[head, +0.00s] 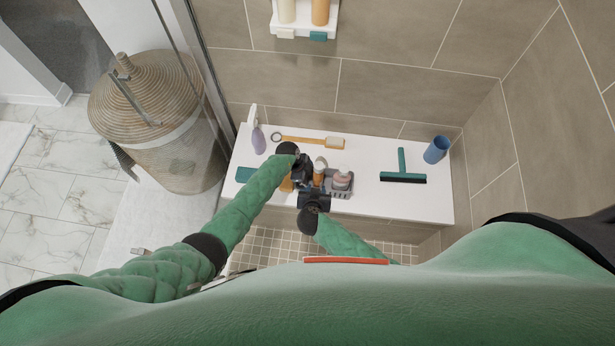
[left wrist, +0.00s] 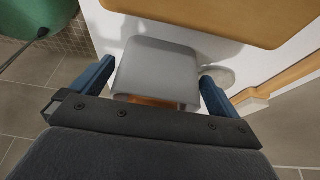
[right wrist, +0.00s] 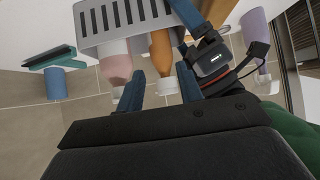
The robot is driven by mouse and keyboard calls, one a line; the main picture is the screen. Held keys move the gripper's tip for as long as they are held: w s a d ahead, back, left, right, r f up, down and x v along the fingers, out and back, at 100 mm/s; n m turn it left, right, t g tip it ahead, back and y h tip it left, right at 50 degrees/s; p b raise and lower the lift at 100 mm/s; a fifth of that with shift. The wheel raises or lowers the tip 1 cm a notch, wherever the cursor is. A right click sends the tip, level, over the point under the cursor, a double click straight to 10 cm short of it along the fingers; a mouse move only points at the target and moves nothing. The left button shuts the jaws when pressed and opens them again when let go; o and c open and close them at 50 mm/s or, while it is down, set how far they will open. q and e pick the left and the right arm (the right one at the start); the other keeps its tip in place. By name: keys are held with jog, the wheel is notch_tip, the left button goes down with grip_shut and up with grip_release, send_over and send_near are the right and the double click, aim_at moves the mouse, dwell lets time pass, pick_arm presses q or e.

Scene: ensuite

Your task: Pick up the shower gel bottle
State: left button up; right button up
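An orange bottle (head: 319,180) with a white cap stands in a grey caddy (head: 341,193) on the white bench; it also shows in the right wrist view (right wrist: 160,52). Another orange item (head: 286,185) shows beside my left gripper, partly hidden. I cannot tell which is the shower gel bottle. My left gripper (head: 304,178) is over the bench, left of the caddy. In the left wrist view its fingers are apart, with a grey cap-like block (left wrist: 157,70) between them, orange beneath. My right gripper (head: 314,197) is at the caddy's front, fingers apart near the orange bottle's cap (right wrist: 167,86).
A pink bottle (right wrist: 116,62) is in the caddy. A purple spray bottle (head: 258,140), wooden brush (head: 315,141), teal squeegee (head: 402,176) and blue cup (head: 436,150) are on the bench (head: 420,205). A wall shelf (head: 304,31) holds bottles above. The right of the bench is mostly clear.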

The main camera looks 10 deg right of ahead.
pick_arm(q)
jog(key=c, duration=0.8)
